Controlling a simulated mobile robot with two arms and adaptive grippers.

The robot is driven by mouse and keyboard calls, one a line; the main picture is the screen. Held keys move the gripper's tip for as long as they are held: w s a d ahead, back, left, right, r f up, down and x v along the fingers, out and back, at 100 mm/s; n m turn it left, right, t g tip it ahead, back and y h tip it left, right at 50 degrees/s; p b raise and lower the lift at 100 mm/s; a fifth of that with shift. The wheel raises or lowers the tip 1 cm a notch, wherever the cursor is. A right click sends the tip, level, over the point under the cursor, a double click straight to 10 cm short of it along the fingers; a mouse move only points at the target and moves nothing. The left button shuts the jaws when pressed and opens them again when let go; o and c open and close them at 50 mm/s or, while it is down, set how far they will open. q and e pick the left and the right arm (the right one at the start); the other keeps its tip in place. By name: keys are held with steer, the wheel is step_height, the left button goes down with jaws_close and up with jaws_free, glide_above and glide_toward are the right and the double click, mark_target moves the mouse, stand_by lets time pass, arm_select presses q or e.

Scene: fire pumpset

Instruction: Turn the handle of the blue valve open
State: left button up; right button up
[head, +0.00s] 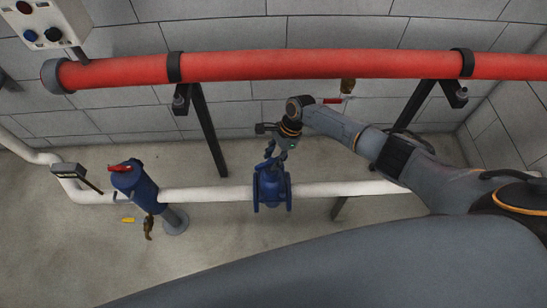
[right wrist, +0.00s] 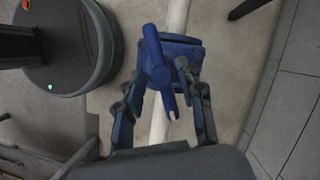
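The blue valve (head: 271,190) sits on the white pipe near the middle of the head view. In the right wrist view, its blue body (right wrist: 186,46) is at the top centre and its blue handle (right wrist: 158,68) is a long bar pointing toward my palm. My right gripper (head: 272,156) is just above the valve in the head view. In the right wrist view, its two fingers (right wrist: 161,80) are spread on either side of the handle, with gaps visible. Contact at the fingertips cannot be told. My left gripper is in neither view.
A red pipe (head: 320,65) runs along the wall on black brackets, above and behind the valve. A blue cylinder (head: 138,187) with a red top lever stands to the left on the white pipe (head: 215,194). A small yellow item (head: 128,220) lies on the floor.

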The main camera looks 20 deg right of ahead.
jaws_close()
steer(key=shift+f+n, duration=0.1)
steer(key=shift+n, duration=0.2)
